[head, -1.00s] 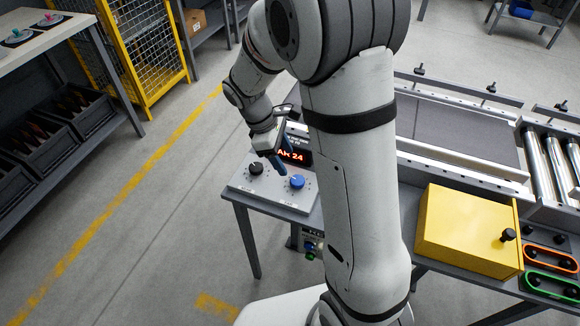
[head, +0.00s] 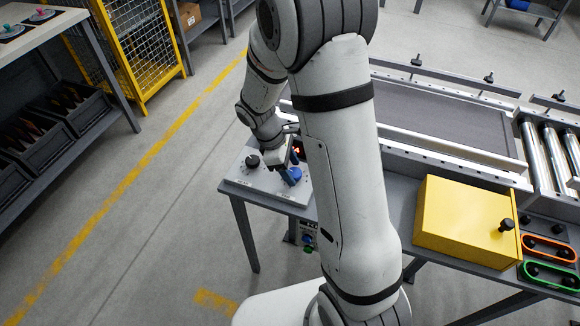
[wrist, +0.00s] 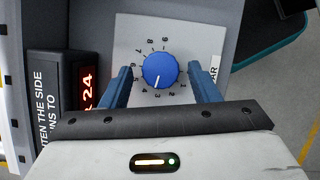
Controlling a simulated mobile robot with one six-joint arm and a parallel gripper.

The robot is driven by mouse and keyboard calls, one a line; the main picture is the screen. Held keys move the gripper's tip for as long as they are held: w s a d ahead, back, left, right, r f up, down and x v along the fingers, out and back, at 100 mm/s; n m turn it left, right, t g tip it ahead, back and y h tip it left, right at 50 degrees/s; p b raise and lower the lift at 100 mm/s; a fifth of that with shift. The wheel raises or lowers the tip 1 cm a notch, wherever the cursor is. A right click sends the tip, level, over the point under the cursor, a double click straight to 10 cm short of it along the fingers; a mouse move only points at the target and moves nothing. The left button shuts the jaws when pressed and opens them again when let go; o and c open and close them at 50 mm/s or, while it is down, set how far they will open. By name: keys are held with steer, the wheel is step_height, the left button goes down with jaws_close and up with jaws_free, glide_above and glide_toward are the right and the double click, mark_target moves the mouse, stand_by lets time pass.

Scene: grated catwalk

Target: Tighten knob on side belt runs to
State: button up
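A blue knob (wrist: 159,70) with a white pointer sits on a white plate (wrist: 190,40) with a numbered dial. The pointer is near the 3. My gripper (wrist: 160,88) is open, with one blue finger on each side of the knob and a gap on both sides. In the head view, my gripper (head: 284,171) is over the blue knob (head: 293,177), partly hiding it. A black knob (head: 253,161) stands to its left on the same panel (head: 240,182). A display (wrist: 88,88) shows red characters ending in 24, beside partly cut-off text including "THE SIDE".
A conveyor with a grey belt (head: 450,120) and rail knobs (head: 415,60) runs behind my arm. A yellow box (head: 460,225) stands on the table at right, beside orange (head: 549,249) and green (head: 552,277) loops.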

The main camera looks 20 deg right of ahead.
steer(key=c, duration=0.9)
steer(key=shift+m, duration=0.3)
steer(key=m, duration=0.2)
steer(key=m+g+y+p, duration=0.1)
steer(key=shift+w+d+r+m, duration=0.1)
steer(key=shift+w+d+m, duration=0.1)
steer(key=shift+m, duration=0.2)
steer(key=m+y, duration=0.1)
steer(key=m, duration=0.1)
steer(key=m+g+y+p, duration=0.1)
steer(key=m, duration=0.2)
steer(key=shift+w+d, duration=0.15)
steer(key=m, duration=0.2)
steer(key=m+y, duration=0.1)
steer(key=m, duration=0.1)
steer(key=m+y+p, duration=0.1)
steer(key=m, duration=0.1)
steer(key=shift+d+m, duration=0.3)
steer(key=shift+m, duration=0.1)
steer(key=m+y, duration=0.1)
steer(key=m, duration=0.1)
steer(key=m+y, duration=0.1)
steer(key=m, duration=0.2)
steer(key=shift+d+t, duration=0.15)
steer(key=shift+t, duration=0.15)
steer(key=shift+m, duration=0.4)
